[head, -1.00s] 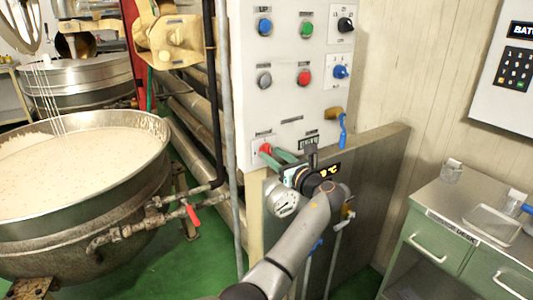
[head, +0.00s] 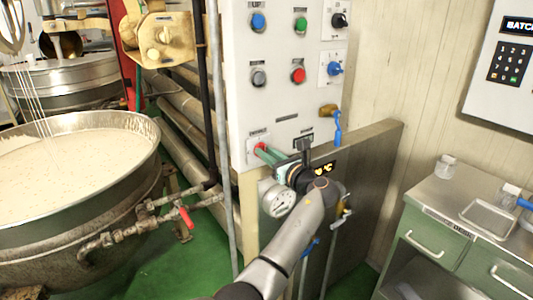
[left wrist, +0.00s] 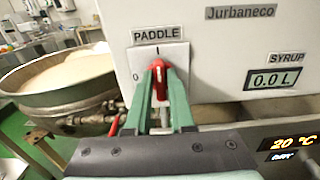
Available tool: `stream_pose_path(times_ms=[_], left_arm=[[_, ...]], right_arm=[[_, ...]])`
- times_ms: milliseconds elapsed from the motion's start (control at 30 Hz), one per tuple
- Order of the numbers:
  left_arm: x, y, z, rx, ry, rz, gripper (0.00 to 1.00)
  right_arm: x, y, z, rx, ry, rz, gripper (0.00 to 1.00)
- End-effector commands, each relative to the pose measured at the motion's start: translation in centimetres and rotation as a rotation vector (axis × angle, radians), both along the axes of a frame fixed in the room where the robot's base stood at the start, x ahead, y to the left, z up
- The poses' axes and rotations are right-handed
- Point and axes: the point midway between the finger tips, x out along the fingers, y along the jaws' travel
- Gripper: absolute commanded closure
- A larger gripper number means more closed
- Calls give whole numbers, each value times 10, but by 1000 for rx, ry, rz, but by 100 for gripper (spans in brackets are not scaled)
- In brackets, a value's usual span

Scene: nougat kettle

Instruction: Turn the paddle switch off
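The paddle switch is a red knob (left wrist: 158,68) on a white plate (left wrist: 179,54) marked I at the top and 0 at the lower left, under a PADDLE label (left wrist: 158,34). The knob stands about upright, toward the I. My left gripper (head: 264,151) reaches the switch at the panel's lower left. In the left wrist view its two green fingers converge on either side of the knob and appear closed on it. My right gripper is not in view.
The control panel (head: 283,108) carries several buttons and knobs above the switch, and a blue-handled valve (head: 337,128) at its right. A pressure gauge (head: 278,200) is close to my left wrist. A kettle of white mass (head: 75,170) stands left, a green desk (head: 440,235) right.

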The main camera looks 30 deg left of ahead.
Motion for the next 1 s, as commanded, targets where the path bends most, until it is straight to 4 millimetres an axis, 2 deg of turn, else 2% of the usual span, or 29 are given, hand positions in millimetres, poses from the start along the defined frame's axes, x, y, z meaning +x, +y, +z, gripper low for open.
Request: stream_pose_path(times_ms=[33, 167, 733, 1000], left_arm=[[0, 0, 0, 0, 0, 0, 85], [0, 0, 0, 0, 0, 0, 100], [0, 0, 0, -4, -13, 0, 100], [-1, 1, 0, -49, -123, 2, 100]], right_arm=[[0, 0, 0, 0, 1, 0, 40], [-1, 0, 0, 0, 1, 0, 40], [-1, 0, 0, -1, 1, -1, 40], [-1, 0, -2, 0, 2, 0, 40]])
